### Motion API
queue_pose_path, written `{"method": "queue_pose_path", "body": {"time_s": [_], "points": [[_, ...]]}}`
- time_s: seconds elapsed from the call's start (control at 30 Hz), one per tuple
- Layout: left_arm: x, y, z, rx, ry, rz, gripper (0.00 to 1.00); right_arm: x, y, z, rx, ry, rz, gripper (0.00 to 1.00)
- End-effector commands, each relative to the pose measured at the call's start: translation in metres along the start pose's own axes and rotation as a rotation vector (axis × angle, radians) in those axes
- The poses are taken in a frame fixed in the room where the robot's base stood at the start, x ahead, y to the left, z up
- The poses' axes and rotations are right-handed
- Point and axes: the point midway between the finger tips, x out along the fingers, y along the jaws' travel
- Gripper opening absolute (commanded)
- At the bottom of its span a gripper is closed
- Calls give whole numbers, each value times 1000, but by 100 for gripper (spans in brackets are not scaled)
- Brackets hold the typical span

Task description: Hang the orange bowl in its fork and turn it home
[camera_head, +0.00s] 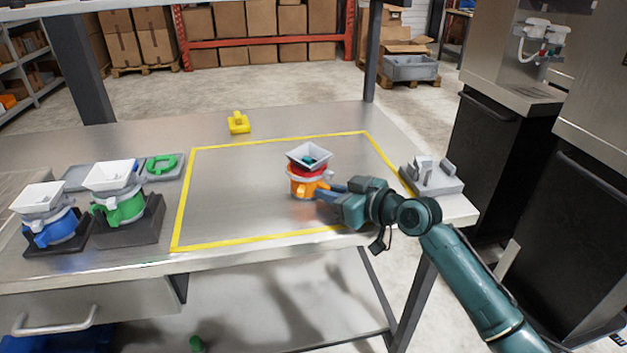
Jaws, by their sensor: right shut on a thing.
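The orange bowl (304,187) is inside the yellow-outlined area of the metal table, upright, with a red band and a grey square funnel (309,156) on top. Something dark teal shows inside the funnel. My right gripper (326,192) comes in from the right and is shut on the orange bowl's right side. Its fingertips are partly hidden against the bowl. A grey fixture with upright prongs (432,178) stands at the table's right end; I cannot tell whether it is the fork. My left gripper is not in view.
Blue (52,228) and green (120,207) dispensers with white funnels stand in dark stands at the left. A green ring (161,164) lies on a grey plate behind them. A small yellow piece (238,123) is at the back. The outlined area left of the bowl is clear.

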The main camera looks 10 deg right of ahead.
Motion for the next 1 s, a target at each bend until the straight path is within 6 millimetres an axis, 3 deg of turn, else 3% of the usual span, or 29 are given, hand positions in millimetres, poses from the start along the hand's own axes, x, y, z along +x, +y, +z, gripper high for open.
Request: {"method": "queue_pose_path", "body": {"time_s": [0.7, 1.0], "points": [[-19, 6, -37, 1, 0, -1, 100, -12, 0, -49, -1, 2, 0, 0], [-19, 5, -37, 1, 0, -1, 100, -12, 0, -49, 0, 2, 0, 0]]}}
